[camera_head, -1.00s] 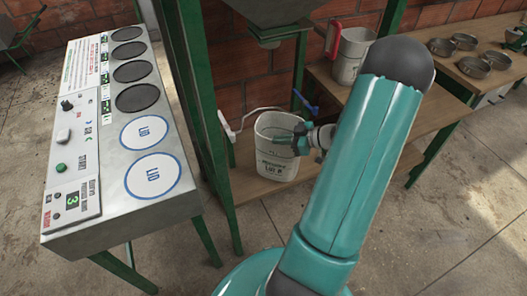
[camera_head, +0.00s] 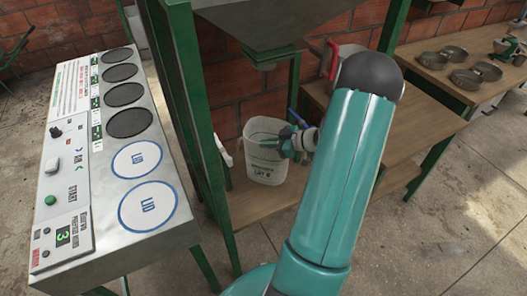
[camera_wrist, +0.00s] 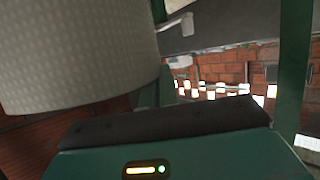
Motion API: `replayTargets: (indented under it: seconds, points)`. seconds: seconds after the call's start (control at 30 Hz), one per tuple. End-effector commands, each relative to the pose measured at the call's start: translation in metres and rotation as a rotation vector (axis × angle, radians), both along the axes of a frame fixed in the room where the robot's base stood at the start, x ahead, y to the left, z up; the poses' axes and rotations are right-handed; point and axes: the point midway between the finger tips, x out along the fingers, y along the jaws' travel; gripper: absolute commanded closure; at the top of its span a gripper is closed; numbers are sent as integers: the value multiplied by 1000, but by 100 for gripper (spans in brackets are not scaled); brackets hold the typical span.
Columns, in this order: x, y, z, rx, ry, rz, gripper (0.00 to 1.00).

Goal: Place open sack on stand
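The open sack (camera_head: 266,165) is a white, open-topped container with dark lettering. It stands upright at a wooden shelf below a grey hopper, inside a green frame; whether its base touches the shelf is unclear. My gripper (camera_head: 283,145) is at the sack's upper right rim, with the teal fingers overlapping it. Whether they are closed on the rim cannot be told. In the wrist view, a large pale woven surface, likely the sack (camera_wrist: 75,55), fills the upper left, above a dark finger pad. The stand cannot be clearly told from the shelf (camera_head: 240,208) and frame.
The hopper (camera_head: 262,22) hangs above the sack. A green post (camera_head: 190,120) and a control panel (camera_head: 110,160) with round lids are at left. A blue-tipped lever (camera_head: 297,119) is behind my gripper. A wooden bench (camera_head: 460,70) holds several metal pans at right.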

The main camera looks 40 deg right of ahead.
Motion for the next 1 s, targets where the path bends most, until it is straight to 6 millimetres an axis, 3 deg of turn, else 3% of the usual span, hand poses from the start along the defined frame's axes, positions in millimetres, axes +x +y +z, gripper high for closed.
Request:
replayTargets:
  seconds: [0.03,0.33,0.57,0.73,1.0]
  points:
    - [11,-5,-6,1,-2,3,100]
    - [45,-27,-52,2,0,2,100]
    - [56,-34,-66,1,0,2,100]
    - [55,-34,-91,3,1,2,100]
    - [55,-34,-95,0,-1,2,100]
